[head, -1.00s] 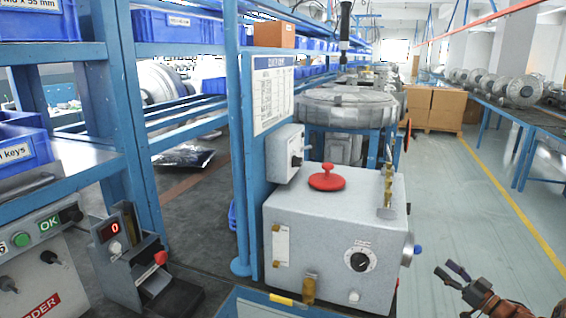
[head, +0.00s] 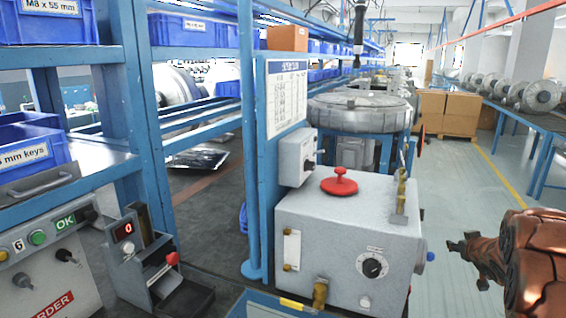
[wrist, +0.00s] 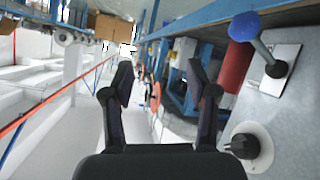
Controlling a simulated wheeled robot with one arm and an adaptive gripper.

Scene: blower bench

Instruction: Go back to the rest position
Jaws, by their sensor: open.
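My gripper (wrist: 160,95) is open and empty in the wrist view, its two dark fingers spread apart with the aisle floor showing between them. In the head view my copper-coloured arm is at the lower right, to the right of the grey control box (head: 350,235); the fingers are hard to make out there. In the wrist view the side of a grey panel (wrist: 285,120) with a blue-knobbed lever (wrist: 245,27) and a dark knob (wrist: 243,146) is close to the right of the gripper, apart from it.
The grey box carries a red knob (head: 339,183) on top and a dial (head: 373,266) in front. Blue shelving (head: 128,110) with bins stands at left. Cardboard boxes (head: 448,112) stand farther down the aisle. The grey floor (head: 465,190) at right is open.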

